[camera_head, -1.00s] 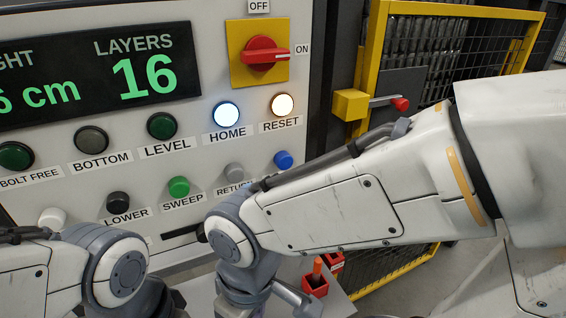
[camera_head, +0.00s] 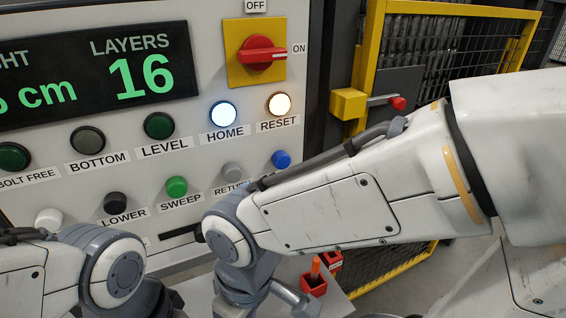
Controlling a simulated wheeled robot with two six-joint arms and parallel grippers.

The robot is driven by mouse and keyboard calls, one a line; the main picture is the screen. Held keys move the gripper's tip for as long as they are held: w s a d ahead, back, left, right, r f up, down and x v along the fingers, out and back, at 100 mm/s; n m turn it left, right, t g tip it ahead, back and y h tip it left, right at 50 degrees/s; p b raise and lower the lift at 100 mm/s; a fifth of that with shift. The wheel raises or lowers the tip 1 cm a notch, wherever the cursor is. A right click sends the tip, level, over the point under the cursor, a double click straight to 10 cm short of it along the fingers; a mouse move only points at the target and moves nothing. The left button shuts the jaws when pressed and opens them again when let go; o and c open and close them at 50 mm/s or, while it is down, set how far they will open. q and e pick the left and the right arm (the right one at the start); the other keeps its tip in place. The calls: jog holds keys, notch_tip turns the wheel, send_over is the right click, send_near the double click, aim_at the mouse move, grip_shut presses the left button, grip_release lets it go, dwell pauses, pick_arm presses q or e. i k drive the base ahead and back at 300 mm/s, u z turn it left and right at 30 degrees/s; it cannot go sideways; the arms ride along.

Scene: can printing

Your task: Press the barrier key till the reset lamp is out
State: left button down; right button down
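The reset lamp (camera_head: 279,105) glows warm white above its RESET label on the grey panel. A blue key (camera_head: 281,159) sits below it, and its label is hidden behind my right arm. No label reading barrier can be seen, so I cannot confirm that this blue key is the barrier key. My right arm crosses in front of the panel from the right, with its wrist bent downward at the lower middle. My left arm's wrist is at the lower left. Neither gripper's fingertips show.
The home lamp (camera_head: 223,114) is lit white. The green sweep key (camera_head: 176,187), black lower key (camera_head: 115,202) and grey return key (camera_head: 232,172) are nearby. A red rotary switch (camera_head: 262,54) sits above. A yellow-framed mesh gate (camera_head: 455,45) stands right. A red holder (camera_head: 313,285) is below.

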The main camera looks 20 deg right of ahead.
aim_at(281, 160)
jog(key=k, duration=1.35)
jog(key=z, duration=0.15)
jog(key=i, duration=0.95)
jog(key=z, duration=0.35)
